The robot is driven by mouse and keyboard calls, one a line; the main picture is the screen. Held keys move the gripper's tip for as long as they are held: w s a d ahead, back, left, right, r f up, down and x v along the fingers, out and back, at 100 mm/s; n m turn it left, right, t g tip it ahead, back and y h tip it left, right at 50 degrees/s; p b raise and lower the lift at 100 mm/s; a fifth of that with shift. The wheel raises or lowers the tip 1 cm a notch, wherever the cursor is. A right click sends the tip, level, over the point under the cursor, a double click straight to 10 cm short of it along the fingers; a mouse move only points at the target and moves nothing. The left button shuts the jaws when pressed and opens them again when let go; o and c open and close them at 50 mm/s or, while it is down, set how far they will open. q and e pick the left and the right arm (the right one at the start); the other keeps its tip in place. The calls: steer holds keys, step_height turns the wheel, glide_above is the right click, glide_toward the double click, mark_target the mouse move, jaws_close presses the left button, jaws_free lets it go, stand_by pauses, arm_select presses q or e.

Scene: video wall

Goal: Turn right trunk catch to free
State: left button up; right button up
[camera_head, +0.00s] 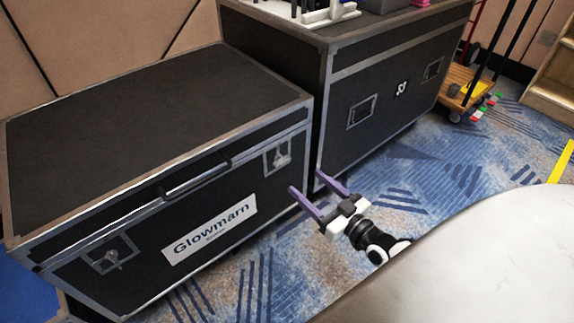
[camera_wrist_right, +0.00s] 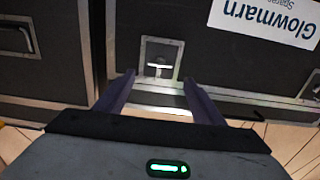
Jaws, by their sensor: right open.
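The black trunk (camera_head: 140,130) with metal edges and a "Glowmarn" label (camera_head: 210,230) stands at the left in the head view. Its right catch (camera_head: 281,157) sits in a metal-framed recess near the front's right end. The catch (camera_wrist_right: 160,66) also shows in the right wrist view, upside down, ahead of the fingers. My right gripper (camera_head: 318,194) is open and empty, with purple fingers, to the right of the catch and apart from it. In the right wrist view the open fingers (camera_wrist_right: 158,95) flank the catch's line. My left gripper is out of view.
The left catch (camera_head: 112,257) is at the trunk's other end, and a handle (camera_head: 197,182) lies between. A taller black case (camera_head: 385,85) stands right behind. A pale rounded surface (camera_head: 480,265) fills the lower right. Patterned carpet lies clear between.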

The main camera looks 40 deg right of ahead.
mark_target(285, 163)
steer(key=w+b, duration=0.1)
steer(key=w, duration=0.2)
steer(key=w+b, duration=0.1)
steer(key=w, duration=0.2)
steer(key=w+b, duration=0.1)
steer(key=w, duration=0.3)
steer(key=shift+a+b, duration=0.4)
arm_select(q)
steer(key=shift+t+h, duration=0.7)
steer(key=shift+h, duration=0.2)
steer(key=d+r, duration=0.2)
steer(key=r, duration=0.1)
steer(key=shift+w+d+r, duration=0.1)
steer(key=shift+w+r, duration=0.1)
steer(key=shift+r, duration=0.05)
arm_select(e)
steer(key=shift+c, duration=0.3)
steer(key=c, duration=1)
